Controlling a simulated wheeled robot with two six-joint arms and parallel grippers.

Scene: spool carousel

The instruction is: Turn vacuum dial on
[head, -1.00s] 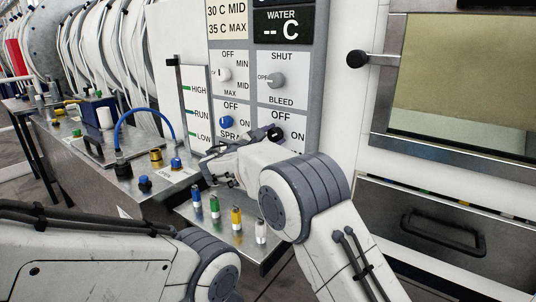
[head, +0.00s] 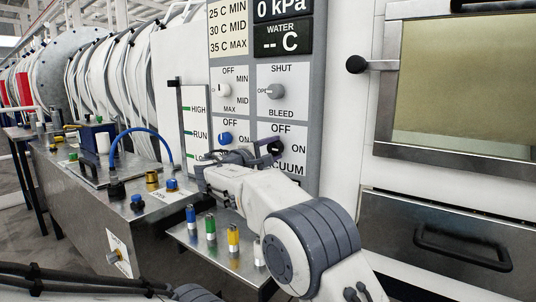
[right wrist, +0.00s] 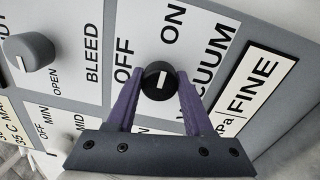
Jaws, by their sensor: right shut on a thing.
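The vacuum dial (head: 276,148) is a black round knob on the grey-edged control panel, with OFF above it and ON to its right. In the right wrist view the knob (right wrist: 158,82) sits between the two purple fingers of my right gripper (right wrist: 158,88), which is shut on its sides. The knob's white mark lies roughly along the direction of the ON label. In the head view my right gripper (head: 262,152) reaches the dial from the left and below, covering part of the VACUUM label. My left gripper is out of view.
The blue spray dial (head: 225,138) is close left of my right gripper. The grey bleed knob (head: 275,91) is above. Coloured plugs (head: 210,232) stand on a metal shelf under my right arm. A drawer (head: 450,235) is at right.

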